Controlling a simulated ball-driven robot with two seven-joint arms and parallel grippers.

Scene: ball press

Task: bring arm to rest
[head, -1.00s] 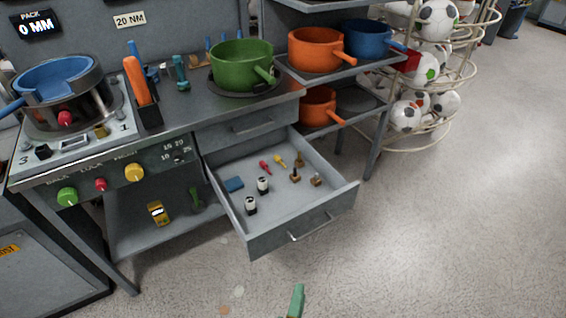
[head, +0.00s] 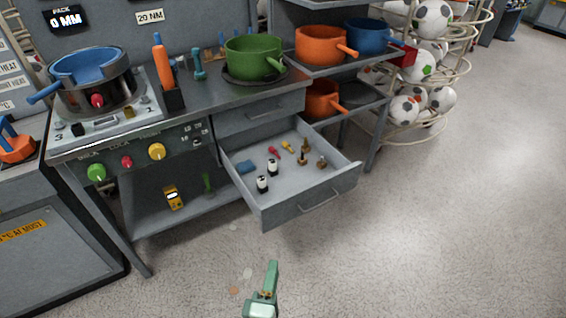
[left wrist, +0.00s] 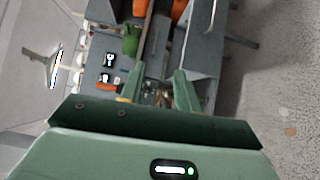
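My left gripper (head: 268,285) shows at the bottom middle of the head view, over the floor in front of the open drawer and clear of it. In the left wrist view its two green fingers (left wrist: 158,84) stand apart, and I see nothing held between them. My right gripper is in neither view.
The open drawer (head: 312,203) juts out from the workbench and holds small parts. On the bench are a blue pot (head: 88,66) in the press and a green pot (head: 250,55). Orange pots (head: 320,44) stand on the shelf, beside a rack of footballs. The floor (head: 440,235) at right is clear.

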